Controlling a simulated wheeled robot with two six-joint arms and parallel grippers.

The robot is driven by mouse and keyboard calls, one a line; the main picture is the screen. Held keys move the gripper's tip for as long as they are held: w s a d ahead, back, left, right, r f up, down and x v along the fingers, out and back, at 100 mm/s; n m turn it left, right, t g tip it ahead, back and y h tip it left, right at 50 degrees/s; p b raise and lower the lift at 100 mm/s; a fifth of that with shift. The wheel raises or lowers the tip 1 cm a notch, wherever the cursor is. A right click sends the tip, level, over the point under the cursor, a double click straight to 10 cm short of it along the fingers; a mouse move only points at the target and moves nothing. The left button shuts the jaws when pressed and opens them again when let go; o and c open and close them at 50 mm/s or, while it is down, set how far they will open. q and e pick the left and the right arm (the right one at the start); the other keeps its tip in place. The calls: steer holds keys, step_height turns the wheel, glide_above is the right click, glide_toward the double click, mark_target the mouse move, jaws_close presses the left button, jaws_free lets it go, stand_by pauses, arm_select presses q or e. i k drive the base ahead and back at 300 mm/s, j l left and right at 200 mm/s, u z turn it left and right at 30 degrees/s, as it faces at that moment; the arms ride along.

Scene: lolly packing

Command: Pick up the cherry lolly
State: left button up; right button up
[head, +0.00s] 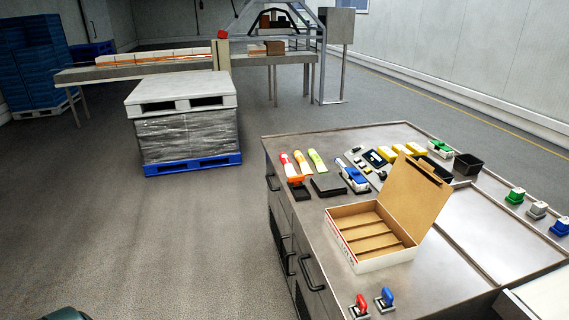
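Three lollies lie side by side near the far left corner of the metal worktop. The red-tipped one, which looks like the cherry lolly (288,164), is leftmost. Beside it are an orange lolly (302,163) and a yellow-green lolly (317,160). Small print on them is too small to read. No gripper touches them, and neither of my grippers is in view.
An open cardboard box (370,265) with dividers and a raised lid stands mid-worktop (310,225). Red (360,305) and blue (385,299) stamps stand at the front. Dark pads, a black bin (467,164) and small tools lie around. Open floor lies left of the worktop.

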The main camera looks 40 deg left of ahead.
mark_target(289, 170)
steer(key=i+j+z, duration=0.15)
steer(key=j+z, duration=0.2)
steer(key=j, duration=0.95)
steer(key=j+z, duration=0.35)
steer(key=j, duration=1)
steer(key=i+j+z, duration=0.15)
steer(key=j+z, duration=0.25)
steer(key=j, duration=1.05)
steer(key=j+z, duration=0.45)
steer(key=j, duration=1)
